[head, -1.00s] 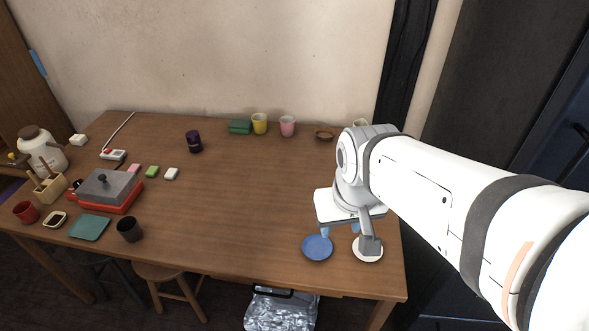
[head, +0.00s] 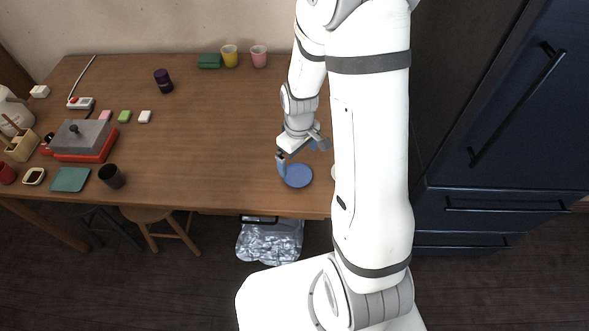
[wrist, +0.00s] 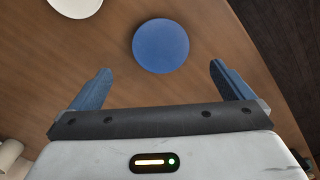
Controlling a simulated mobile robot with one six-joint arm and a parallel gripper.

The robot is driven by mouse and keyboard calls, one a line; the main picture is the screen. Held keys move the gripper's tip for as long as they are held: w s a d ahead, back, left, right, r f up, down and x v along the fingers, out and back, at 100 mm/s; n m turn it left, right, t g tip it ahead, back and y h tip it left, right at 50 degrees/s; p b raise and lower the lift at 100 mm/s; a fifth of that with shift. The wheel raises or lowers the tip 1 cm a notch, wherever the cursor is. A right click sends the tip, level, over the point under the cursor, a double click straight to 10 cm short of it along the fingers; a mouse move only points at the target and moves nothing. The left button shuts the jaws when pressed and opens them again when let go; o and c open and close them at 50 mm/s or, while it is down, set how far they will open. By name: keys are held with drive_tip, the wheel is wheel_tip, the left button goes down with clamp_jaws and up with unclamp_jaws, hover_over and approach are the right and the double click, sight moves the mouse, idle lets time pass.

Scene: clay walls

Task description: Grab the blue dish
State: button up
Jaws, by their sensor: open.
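The blue dish (head: 298,176) is a small round plate lying flat near the front edge of the wooden table (head: 200,150). In the wrist view the blue dish (wrist: 160,46) sits beyond the gap between the fingers, near the middle. My gripper (head: 298,163) is open and empty, just behind and above the dish in the head view. In the wrist view my gripper (wrist: 160,88) shows its two blue fingers spread wide, apart from the dish.
A white plate (wrist: 76,5) lies beside the dish, mostly hidden by my arm in the head view. A dark cup (head: 111,176), a teal square plate (head: 70,180) and a red grill pot (head: 82,141) stand at the left. The table's middle is clear.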

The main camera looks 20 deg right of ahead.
sight(296, 174)
drive_tip(key=shift+w+a+f, duration=0.1)
drive_tip(key=shift+w+f, duration=0.05)
drive_tip(key=shift+f, duration=1.9)
drive_tip(key=shift+w+a+f, duration=0.1)
drive_tip(key=shift+w+f, duration=0.05)
drive_tip(key=shift+f, duration=1.85)
drive_tip(key=shift+c, duration=0.4)
drive_tip(key=c, duration=1)
drive_tip(key=shift+o, duration=0.2)
drive_tip(key=shift+r, duration=0.15)
